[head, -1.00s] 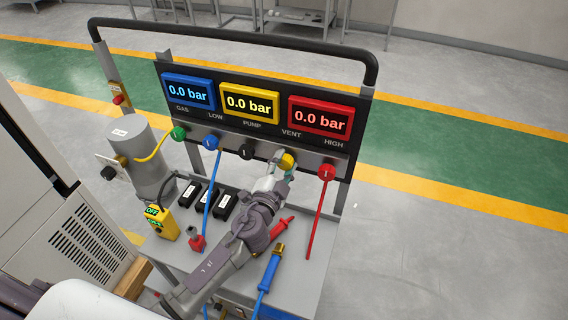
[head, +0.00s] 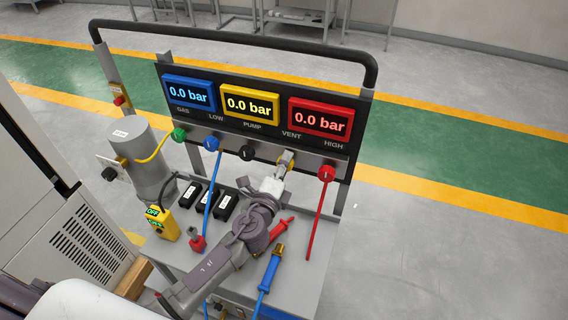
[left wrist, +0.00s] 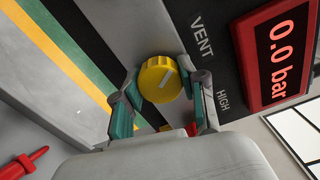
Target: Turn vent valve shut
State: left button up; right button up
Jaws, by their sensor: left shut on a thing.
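The vent valve is a yellow round knob (left wrist: 160,79) with a pale pointer line, below the VENT label in the left wrist view. In the head view the knob (head: 286,157) is mostly hidden behind my left gripper (head: 283,165). In the left wrist view the fingers of my left gripper (left wrist: 164,98) lie on either side of the knob, shut on it. The pointer line runs slanted in that view. My right gripper is not in view.
Green (head: 179,134), blue (head: 211,143), black (head: 246,152) and red (head: 326,173) knobs line the same panel. Three displays above read 0.0 bar. Blue and red hoses hang in front. A yellow box (head: 161,223) and a grey cylinder (head: 140,155) stand at left.

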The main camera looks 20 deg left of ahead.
pick_arm(q)
jog(key=m+p, duration=0.1)
jog(key=m, duration=0.5)
jog(key=shift+m, duration=0.3)
jog(key=shift+f, duration=0.1)
dwell(0.3)
jog(key=o, duration=1.1)
jog(key=shift+o, duration=0.2)
jog(key=s, duration=1.2)
jog(key=shift+a, duration=0.2)
